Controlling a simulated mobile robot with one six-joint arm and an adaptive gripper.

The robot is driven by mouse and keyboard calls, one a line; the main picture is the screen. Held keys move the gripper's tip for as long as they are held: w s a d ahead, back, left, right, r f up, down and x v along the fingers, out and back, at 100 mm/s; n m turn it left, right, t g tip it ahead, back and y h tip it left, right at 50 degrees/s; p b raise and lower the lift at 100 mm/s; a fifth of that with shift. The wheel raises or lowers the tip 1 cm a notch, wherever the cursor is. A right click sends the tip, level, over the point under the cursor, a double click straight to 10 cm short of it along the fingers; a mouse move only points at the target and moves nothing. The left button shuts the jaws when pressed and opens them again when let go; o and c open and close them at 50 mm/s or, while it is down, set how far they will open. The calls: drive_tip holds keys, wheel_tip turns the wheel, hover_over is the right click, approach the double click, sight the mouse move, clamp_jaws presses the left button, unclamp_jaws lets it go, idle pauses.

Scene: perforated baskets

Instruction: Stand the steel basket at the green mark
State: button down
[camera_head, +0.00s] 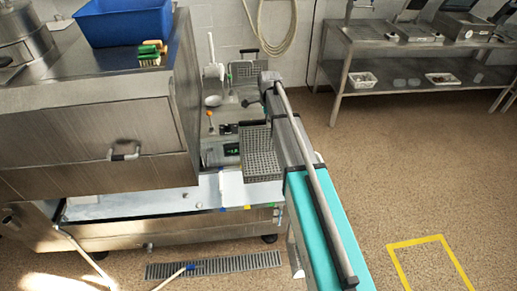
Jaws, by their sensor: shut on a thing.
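A grey perforated steel basket (260,158) shows just left of my arm, over the near part of the low steel bench. My arm covers its right side. Whether it rests on the bench or is held above it, I cannot tell. A second perforated basket (243,71) with a dark handle is farther back on the bench, close to the far end of my arm. A small green patch (233,149) shows left of the near basket; whether it is the green mark is unclear. My gripper cannot be made out; my arm hides that area.
A steel cabinet (105,140) with a blue bin (124,22) and a brush (150,53) on top stands at left. A white ladle-like utensil (213,70) is on the bench. A steel rack (410,90) stands back right. A yellow floor outline (415,242) lies in free floor.

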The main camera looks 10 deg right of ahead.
drive_tip(key=shift+f+b, duration=1.35)
drive_tip(key=shift+f, duration=0.5)
drive_tip(key=shift+d, duration=0.15)
